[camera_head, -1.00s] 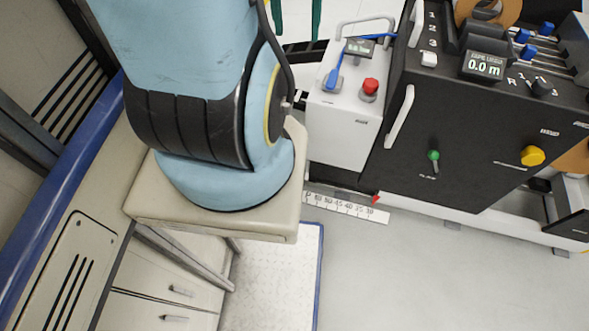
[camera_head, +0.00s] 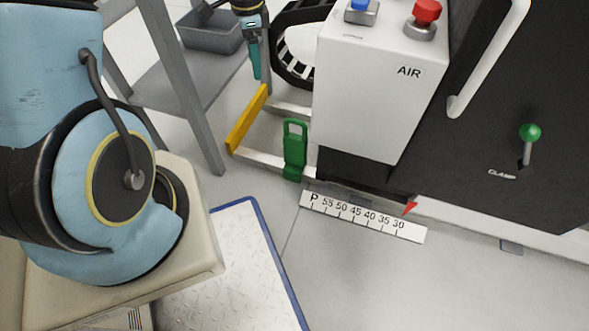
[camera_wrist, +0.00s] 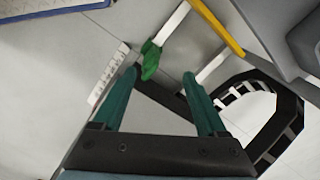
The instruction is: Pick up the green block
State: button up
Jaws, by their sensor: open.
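The green block (camera_head: 295,151) has a handle-like loop on top. In the head view it stands low by the floor at the white bar, just left of the white AIR cabinet. In the wrist view the green block (camera_wrist: 150,58) shows beyond my gripper, near the left fingertip and apart from it. My gripper (camera_wrist: 160,78) is open and empty, with two teal fingers spread wide. In the head view my gripper (camera_head: 254,55) hangs above and left of the block, seen edge-on beside the black cable chain.
A yellow bar (camera_head: 247,118) stands close left of the block. A grey shelf with a bin (camera_head: 212,35) is at upper left. The white AIR cabinet (camera_head: 370,90) is close right. A ruler strip (camera_head: 362,216) lies on the floor.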

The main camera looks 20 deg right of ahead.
aim_at(296, 137)
jog(key=s+d+f+m+b, duration=0.1)
jog(key=d+f+m+b, duration=0.1)
jog(key=f, duration=0.4)
jog(key=s+d+f+m+b, duration=0.1)
jog(key=d+f+m+b, duration=0.1)
jog(key=d+f+b, duration=0.2)
jog(key=s+d+f+m+b, duration=0.1)
jog(key=d+f+m+b, duration=0.1)
jog(key=f, duration=0.7)
jog(key=shift+d+m+b, duration=0.4)
jog(key=shift+d+b, duration=0.25)
jog(key=shift+b, duration=0.5)
notch_tip(296, 137, down, 6)
jog(key=shift+r+b, duration=0.25)
jog(key=shift+b, duration=1)
notch_tip(296, 137, down, 5)
jog(key=b, duration=0.3)
jog(key=shift+r, duration=0.1)
grip_shut()
